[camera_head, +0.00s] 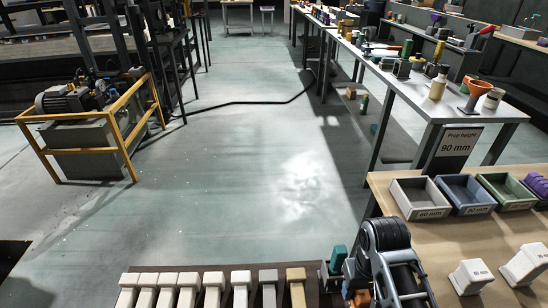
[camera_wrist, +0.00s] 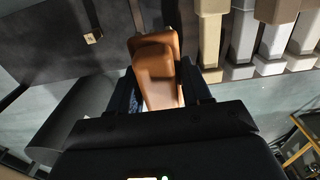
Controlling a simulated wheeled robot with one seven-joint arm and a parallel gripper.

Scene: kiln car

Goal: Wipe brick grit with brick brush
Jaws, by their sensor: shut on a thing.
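In the wrist view my gripper (camera_wrist: 163,88) is shut on a smooth orange-brown block-shaped piece, which I take to be the brick brush (camera_wrist: 157,70). Its bristles cannot be made out. The brush is over or near a dark flat deck (camera_wrist: 60,55). A small tan patch (camera_wrist: 92,38) lies on that deck, apart from the brush; I cannot tell whether it is the brick grit. In the head view my arm covers the bottom right, and my gripper cannot be made out clearly there.
A row of several cream, grey and tan posts (camera_head: 212,288) stands close beside my arm. At the right, a wooden table (camera_head: 400,190) holds a grey bin (camera_head: 420,197), a blue bin (camera_head: 466,193) and a green bin (camera_head: 508,190).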

